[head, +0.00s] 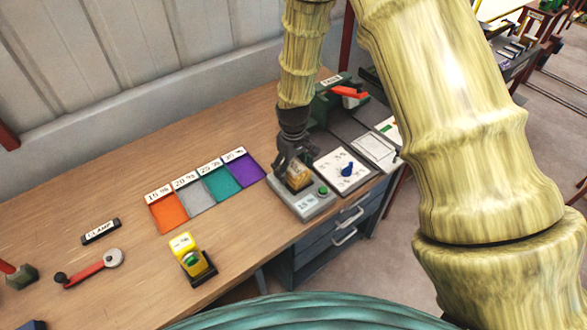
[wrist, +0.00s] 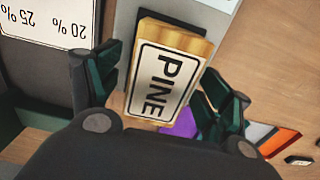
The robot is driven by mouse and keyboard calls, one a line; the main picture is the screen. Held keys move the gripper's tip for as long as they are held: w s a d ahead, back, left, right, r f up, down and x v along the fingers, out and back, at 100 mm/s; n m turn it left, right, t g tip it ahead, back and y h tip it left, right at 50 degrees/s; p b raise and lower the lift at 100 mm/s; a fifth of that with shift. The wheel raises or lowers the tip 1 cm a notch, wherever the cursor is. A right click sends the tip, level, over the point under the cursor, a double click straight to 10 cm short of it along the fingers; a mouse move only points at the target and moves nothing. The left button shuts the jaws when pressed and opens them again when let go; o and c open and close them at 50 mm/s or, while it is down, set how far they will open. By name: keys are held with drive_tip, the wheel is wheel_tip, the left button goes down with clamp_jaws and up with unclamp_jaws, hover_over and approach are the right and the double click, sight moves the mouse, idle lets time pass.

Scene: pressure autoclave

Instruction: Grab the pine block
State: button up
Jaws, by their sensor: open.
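The pine block (wrist: 163,75) is a light wooden block with a white label reading PINE. In the head view the block (head: 298,177) sits on a grey device (head: 306,206) with a display reading 15 % and a green button. My gripper (wrist: 160,95) is open, with one dark finger on each side of the block in the wrist view. In the head view my gripper (head: 294,165) comes down from above over the block and partly hides it. I cannot tell whether the fingers touch the block.
Orange (head: 170,212), grey, teal and purple (head: 243,170) squares with percentage labels lie left of the device. A yellow device (head: 187,256) stands nearer the front. A white sheet with a blue item (head: 347,170) and a green machine with a red lever (head: 350,91) are to the right.

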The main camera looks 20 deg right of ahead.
drive_tip(key=shift+f, duration=0.3)
drive_tip(key=c, duration=1.1)
drive_tip(key=shift+c, duration=0.5)
drive_tip(key=shift+r, duration=0.15)
